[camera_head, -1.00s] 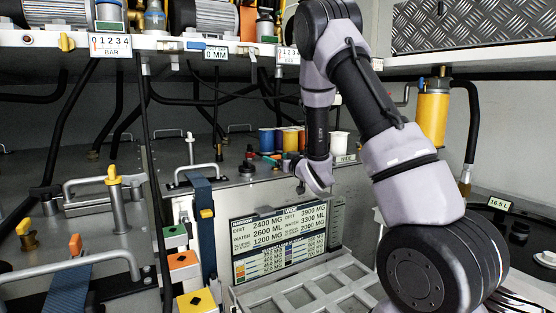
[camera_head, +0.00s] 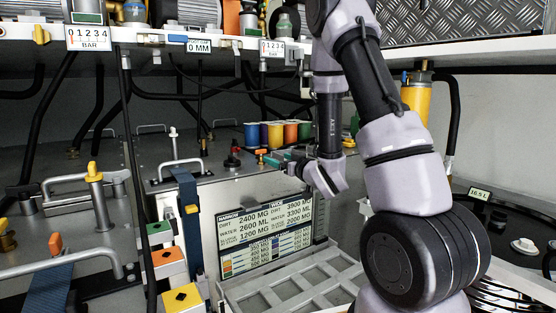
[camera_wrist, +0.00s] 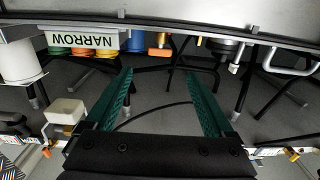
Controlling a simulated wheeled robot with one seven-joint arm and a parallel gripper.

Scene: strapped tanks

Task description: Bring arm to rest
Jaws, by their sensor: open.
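My arm reaches up from the lower right of the head view and folds down at its wrist. My gripper (camera_head: 292,168) is small in that view, over the tank top near the row of coloured cups. In the wrist view its two green fingers (camera_wrist: 158,98) stand wide apart with nothing between them. Grey floor or panel and a thin black cable show behind the gap. A sign reading NARROW (camera_wrist: 83,41) shows upside down at the upper left of the wrist view.
Coloured cups (camera_head: 274,134) stand behind my gripper. A printed board (camera_head: 265,235) faces forward below it, above a grey divided tray (camera_head: 290,290). A shelf (camera_head: 150,44) with gauges spans the top. A yellow cylinder (camera_head: 416,100) is at right. Several grey tank handles stand at left.

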